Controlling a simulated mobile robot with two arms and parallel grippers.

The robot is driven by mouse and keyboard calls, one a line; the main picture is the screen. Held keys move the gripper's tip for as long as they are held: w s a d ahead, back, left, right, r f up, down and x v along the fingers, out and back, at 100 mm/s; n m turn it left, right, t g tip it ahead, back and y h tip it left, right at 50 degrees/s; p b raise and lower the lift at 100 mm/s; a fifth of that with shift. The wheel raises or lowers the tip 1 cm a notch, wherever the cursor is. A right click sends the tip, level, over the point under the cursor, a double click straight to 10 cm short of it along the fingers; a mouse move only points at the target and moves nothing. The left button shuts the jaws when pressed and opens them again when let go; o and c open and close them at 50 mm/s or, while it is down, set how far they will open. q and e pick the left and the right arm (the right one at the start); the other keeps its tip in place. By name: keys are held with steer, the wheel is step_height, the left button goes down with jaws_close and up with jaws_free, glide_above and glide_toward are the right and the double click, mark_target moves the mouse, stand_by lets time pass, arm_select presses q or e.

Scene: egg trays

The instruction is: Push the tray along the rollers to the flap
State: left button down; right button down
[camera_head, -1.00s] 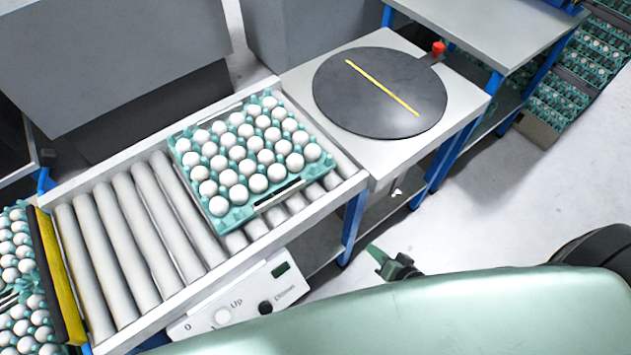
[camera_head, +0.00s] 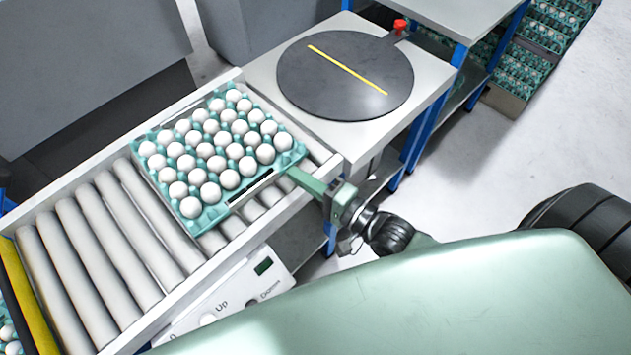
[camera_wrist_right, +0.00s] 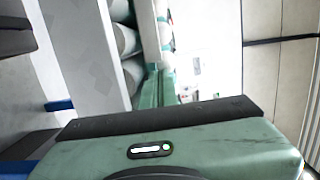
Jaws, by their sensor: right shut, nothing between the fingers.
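The teal tray (camera_head: 236,203) full of white eggs sits on the grey rollers (camera_head: 122,230), toward their right end. My right gripper (camera_head: 290,174) is shut and empty. Its green fingers reach over the conveyor's near rail to the tray's right near corner. I cannot tell whether they touch it. In the right wrist view the shut fingers (camera_wrist_right: 157,90) point away beside the rollers (camera_wrist_right: 124,40). A yellow-edged bar (camera_head: 28,295) crosses the left end of the rollers; I cannot tell whether it is the flap. My left gripper is not in view.
A dark round turntable (camera_head: 345,100) with a yellow stripe stands beyond the rollers' right end. A control panel (camera_head: 240,295) hangs on the conveyor's near side. Bare rollers lie between the tray and the yellow-edged bar. Stacked egg trays (camera_head: 555,38) stand at the upper right.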

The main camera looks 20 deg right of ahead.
steer(key=shift+x, duration=1.3)
steer(key=shift+s+a+r+p, duration=0.1)
steer(key=shift+s+a+p, duration=0.7)
steer(key=shift+s, duration=0.1)
